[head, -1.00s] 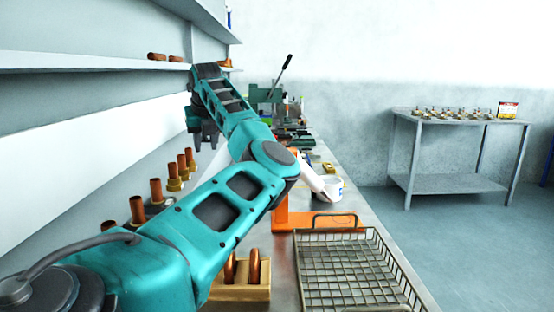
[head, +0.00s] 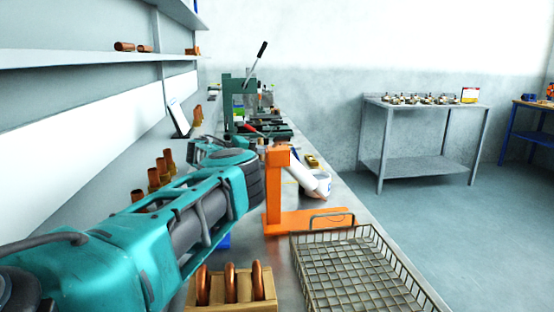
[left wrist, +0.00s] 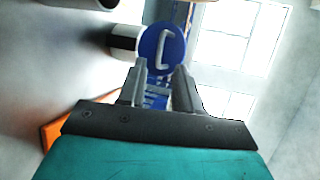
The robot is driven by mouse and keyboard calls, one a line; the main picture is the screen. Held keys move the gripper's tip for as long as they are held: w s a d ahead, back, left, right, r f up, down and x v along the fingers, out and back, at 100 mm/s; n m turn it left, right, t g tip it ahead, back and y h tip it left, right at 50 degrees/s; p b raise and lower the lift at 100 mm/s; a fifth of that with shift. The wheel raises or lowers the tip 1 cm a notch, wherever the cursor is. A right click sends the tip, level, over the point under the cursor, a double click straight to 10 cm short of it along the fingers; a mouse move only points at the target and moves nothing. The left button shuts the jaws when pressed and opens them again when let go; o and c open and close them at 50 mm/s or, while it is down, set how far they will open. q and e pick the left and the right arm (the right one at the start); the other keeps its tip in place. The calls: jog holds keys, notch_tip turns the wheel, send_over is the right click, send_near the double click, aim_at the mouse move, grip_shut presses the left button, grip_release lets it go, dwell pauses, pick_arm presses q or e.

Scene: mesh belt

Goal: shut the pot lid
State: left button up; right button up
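In the head view my left arm hides this gripper. My right gripper is not in view.
A wire basket (head: 300,270) is at the bench's front right, beside a wooden rack (head: 268,288) of copper loops. Copper pieces (head: 168,160) stand along the wall. A green press (head: 228,100) is farther back. Open floor (head: 440,240) lies to the right.

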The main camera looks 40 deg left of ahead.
pick_arm(q)
jog(key=shift+x, duration=2.15)
jog(key=shift+a, duration=0.15)
grip_shut()
jog(key=shift+f, duration=0.1)
